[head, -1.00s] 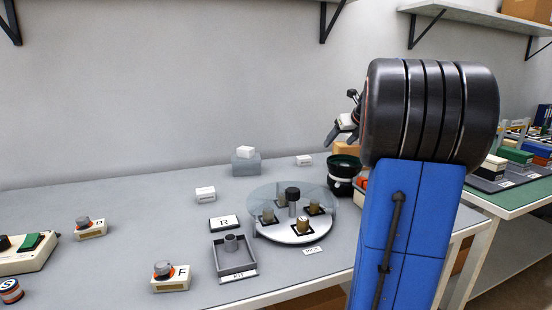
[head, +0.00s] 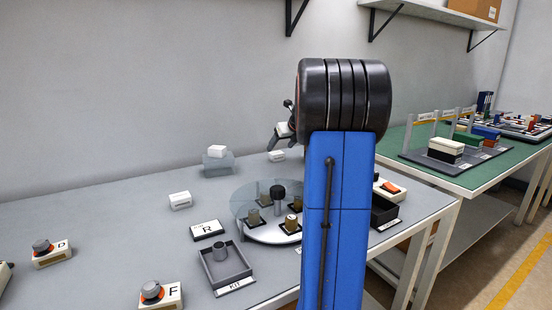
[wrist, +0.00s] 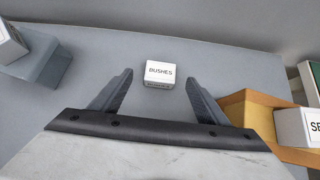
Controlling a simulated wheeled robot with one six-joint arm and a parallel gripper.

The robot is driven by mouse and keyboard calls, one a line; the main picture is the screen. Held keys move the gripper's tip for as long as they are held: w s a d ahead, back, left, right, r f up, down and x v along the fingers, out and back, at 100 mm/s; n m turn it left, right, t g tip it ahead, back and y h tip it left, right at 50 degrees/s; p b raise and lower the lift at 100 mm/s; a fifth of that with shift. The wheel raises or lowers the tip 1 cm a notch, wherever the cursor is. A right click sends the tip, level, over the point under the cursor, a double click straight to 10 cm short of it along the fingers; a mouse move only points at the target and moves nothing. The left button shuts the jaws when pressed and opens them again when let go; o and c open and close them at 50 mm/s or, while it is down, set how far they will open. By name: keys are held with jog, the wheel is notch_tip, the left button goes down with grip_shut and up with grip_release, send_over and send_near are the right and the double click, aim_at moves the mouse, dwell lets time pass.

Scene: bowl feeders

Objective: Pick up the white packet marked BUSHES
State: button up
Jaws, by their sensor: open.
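The white packet marked BUSHES (wrist: 159,74) lies on the grey bench in the wrist view, with its label legible. In the head view, a small white packet (head: 277,155) at the back of the bench, below my gripper (head: 271,142), appears to be the same one. My arm hides part of the bench there.
A grey block (head: 218,164) with a white packet (head: 217,151) on top stands left of the target. In the wrist view, a tan box (wrist: 249,112) and another white packet (wrist: 312,127) lie close to the right finger. A turntable (head: 250,207) stands in front.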

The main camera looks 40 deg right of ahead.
aim_at(276, 153)
jog(key=shift+x, duration=3.7)
jog(key=shift+s+f, duration=0.1)
jog(key=c, duration=1.3)
